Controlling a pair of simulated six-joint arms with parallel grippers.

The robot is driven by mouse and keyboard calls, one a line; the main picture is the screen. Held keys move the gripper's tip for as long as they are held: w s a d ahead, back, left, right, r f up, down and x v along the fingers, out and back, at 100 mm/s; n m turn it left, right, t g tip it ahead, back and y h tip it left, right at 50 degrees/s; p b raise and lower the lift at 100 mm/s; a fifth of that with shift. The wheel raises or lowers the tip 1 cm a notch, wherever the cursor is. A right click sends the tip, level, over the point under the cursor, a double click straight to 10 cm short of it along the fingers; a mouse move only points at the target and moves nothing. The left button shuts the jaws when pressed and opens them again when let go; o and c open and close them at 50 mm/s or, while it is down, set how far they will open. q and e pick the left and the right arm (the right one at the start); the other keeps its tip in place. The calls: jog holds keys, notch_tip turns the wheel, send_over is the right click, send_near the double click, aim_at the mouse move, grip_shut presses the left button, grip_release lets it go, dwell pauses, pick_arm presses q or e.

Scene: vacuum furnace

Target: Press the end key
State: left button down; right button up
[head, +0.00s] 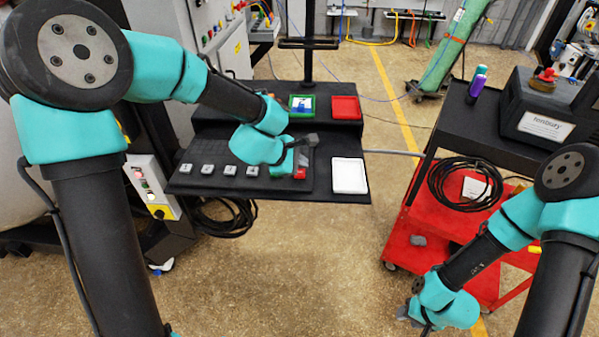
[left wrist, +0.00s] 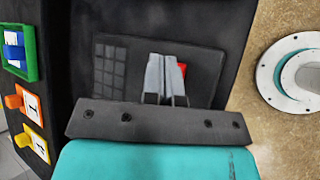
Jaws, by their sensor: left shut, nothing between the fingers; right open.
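A black panel (head: 235,184) holds a row of several small pale keys (head: 207,169), with a red key (head: 300,173) at the right end and a green patch beside it. The labels are too small to read, so I cannot tell which is the end key. My left gripper (head: 301,158) is shut and empty over the right end of the row, partly hiding the green and red parts. In the left wrist view, the shut fingers (left wrist: 167,78) are beside a red patch (left wrist: 182,69); contact cannot be told. My right gripper (head: 413,310) is open, low at the right, away from the panel.
A white tray (head: 349,160) lies right of the keys. Behind, a green tray (head: 313,105) holds a blue and white item, next to a red tray (head: 345,108). A red cart (head: 404,243) with a coiled black cable stands at the right, with clear floor between.

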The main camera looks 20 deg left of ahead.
aim_at(300, 174)
pick_arm(q)
jog(key=shift+f, duration=0.15)
jog(key=shift+f, duration=0.3)
jog(key=shift+f, duration=0.45)
dwell(1.0)
jog(key=shift+r, duration=0.85)
jog(key=shift+r, duration=2.55)
